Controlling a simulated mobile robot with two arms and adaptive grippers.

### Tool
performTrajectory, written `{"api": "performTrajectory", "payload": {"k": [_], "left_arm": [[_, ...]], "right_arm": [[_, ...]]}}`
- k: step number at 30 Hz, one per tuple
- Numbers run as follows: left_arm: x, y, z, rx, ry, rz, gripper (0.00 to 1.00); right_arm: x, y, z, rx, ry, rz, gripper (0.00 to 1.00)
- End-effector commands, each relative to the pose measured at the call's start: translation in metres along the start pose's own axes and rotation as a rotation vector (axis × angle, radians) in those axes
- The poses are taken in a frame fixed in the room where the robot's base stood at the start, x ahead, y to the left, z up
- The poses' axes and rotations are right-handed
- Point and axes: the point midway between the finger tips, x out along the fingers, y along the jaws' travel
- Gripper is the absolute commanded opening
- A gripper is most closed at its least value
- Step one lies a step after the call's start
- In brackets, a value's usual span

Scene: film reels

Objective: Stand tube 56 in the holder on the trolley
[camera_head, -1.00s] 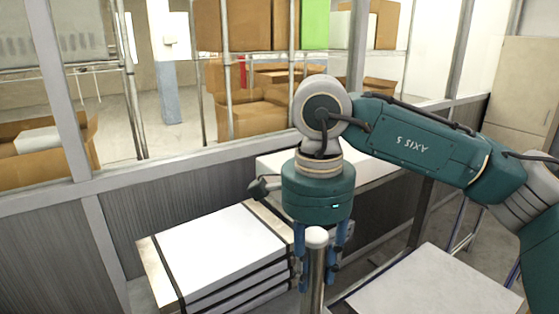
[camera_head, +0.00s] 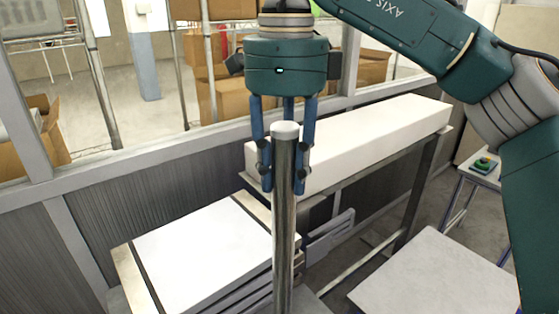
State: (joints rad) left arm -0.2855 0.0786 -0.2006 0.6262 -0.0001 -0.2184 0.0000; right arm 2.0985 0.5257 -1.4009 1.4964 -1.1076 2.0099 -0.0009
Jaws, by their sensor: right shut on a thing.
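My right gripper (camera_head: 283,180) comes down from above in the middle of the view. It is shut on an upright metal tube (camera_head: 284,235) with a pale rounded cap. The tube stands between its blue fingers, and its lower end is cut off by the bottom edge of the view. No number can be read on it. A small stand (camera_head: 480,176) with a blue frame and a green and yellow object on top is at the right; I cannot tell if it is the trolley. I cannot make out a holder. My left gripper is out of view.
A long white box (camera_head: 380,140) lies on a bench behind the gripper. A pale flat top (camera_head: 435,278) at the lower right is bare. A low partition wall (camera_head: 120,220) runs behind.

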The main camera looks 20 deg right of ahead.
Motion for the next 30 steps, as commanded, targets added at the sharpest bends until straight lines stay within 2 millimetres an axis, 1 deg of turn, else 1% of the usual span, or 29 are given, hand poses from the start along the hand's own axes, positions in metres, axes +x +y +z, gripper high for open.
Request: {"api": "performTrajectory", "payload": {"k": [4,9,12,17,21,24,27,30], "left_arm": [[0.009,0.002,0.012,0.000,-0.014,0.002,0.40],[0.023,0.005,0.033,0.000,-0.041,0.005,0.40],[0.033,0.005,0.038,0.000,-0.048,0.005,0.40],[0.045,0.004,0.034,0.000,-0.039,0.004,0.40],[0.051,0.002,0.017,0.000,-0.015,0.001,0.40],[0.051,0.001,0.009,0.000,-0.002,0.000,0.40],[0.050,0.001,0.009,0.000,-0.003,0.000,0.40],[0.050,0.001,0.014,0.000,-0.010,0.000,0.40]], "right_arm": [[0.009,0.000,0.000,-0.001,-0.002,-0.001,0.00],[0.025,0.000,0.000,-0.001,-0.002,-0.002,0.00],[0.035,0.000,0.000,-0.001,-0.003,-0.002,0.00],[0.050,0.000,0.000,-0.001,-0.003,-0.002,0.00],[0.055,0.000,0.000,-0.001,-0.004,-0.002,0.00],[0.056,0.000,0.000,-0.001,-0.004,-0.002,0.00],[0.055,0.000,0.000,-0.001,-0.004,-0.002,0.00],[0.055,0.000,0.000,-0.001,-0.004,-0.002,0.00]]}}
